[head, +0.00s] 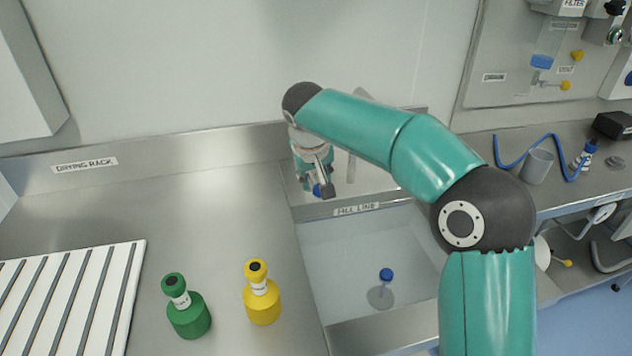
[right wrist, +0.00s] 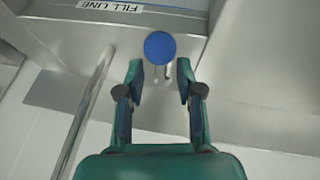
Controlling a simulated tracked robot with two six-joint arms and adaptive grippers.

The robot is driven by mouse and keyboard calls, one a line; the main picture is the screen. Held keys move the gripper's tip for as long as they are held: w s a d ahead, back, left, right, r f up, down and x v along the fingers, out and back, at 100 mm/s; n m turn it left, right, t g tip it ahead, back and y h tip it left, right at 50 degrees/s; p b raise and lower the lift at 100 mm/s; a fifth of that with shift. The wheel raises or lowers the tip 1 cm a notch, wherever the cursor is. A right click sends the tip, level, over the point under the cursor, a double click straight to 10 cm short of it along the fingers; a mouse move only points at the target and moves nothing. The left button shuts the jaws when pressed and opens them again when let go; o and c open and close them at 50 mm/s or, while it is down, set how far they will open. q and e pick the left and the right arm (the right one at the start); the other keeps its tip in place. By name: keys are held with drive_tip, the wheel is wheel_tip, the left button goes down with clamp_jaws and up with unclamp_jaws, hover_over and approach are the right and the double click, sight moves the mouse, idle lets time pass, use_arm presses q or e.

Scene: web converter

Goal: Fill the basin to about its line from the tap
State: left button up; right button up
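The basin (head: 340,262) is set into the steel counter. A FILL LINE label (head: 357,208) is at its back edge and also shows in the right wrist view (right wrist: 110,5). A blue-topped piece (head: 386,275) stands in the basin; I cannot tell the water level. The tap's pale spout (head: 352,167) rises behind the basin, and shows as a slanting tube in the right wrist view (right wrist: 84,112). My right gripper (head: 322,190) points down behind the basin. In the right wrist view its fingers (right wrist: 160,72) are apart, with a round blue knob (right wrist: 159,46) just beyond and between their tips.
A green bottle (head: 188,312) and a yellow bottle (head: 262,300) stand left of the basin. A white slatted drying rack (head: 75,300) lies further left. At right are a grey cup (head: 537,166), a blue hose (head: 510,160) and a wall panel. The counter behind the bottles is clear.

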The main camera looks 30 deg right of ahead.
drive_tip(key=v, duration=0.9)
drive_tip(key=shift+r, duration=0.15)
drive_tip(key=shift+s+a, duration=0.1)
